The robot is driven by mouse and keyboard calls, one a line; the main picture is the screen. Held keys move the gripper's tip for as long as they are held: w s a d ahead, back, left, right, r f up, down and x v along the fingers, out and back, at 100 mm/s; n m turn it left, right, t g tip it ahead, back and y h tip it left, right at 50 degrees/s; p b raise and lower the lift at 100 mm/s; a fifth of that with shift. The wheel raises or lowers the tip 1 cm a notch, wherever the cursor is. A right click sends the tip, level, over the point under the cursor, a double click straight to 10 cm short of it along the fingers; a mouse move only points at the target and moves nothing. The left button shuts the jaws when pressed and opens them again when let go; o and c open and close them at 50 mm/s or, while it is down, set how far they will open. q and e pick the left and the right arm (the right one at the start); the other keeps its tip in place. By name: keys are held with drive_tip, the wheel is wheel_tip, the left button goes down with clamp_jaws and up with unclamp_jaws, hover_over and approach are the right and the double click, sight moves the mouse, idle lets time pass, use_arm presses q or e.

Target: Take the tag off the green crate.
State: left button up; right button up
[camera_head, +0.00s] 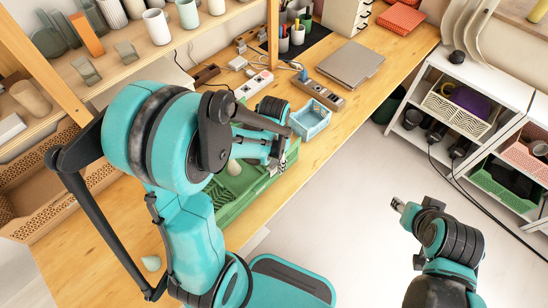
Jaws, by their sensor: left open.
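A green crate (232,214) sits on the wooden table, with a few objects inside it. My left arm covers much of it. My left gripper (281,165) is open at the crate's far right side, close to its rim; I cannot tell whether it touches. I cannot make out a tag; it may be hidden behind the arm and gripper. My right gripper (398,205) is out over the floor, away from the table, and its jaws are too small to read.
A light blue basket (311,121) stands just beyond the crate. A power strip (254,84) and a grey laptop-like slab (350,64) lie farther back. A shelf with cups (157,27) overhangs at left. White shelves with baskets (457,112) stand at right. The floor between is clear.

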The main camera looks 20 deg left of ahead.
use_arm(q)
drive_tip(key=shift+f, duration=0.4)
drive_tip(key=c, duration=0.9)
clamp_jaws()
drive_tip(key=shift+r, duration=0.55)
drive_tip(key=shift+p, duration=0.3)
drive_tip(key=shift+r+p, duration=1.05)
drive_tip(key=shift+r, duration=0.35)
drive_tip(key=shift+r, duration=0.15)
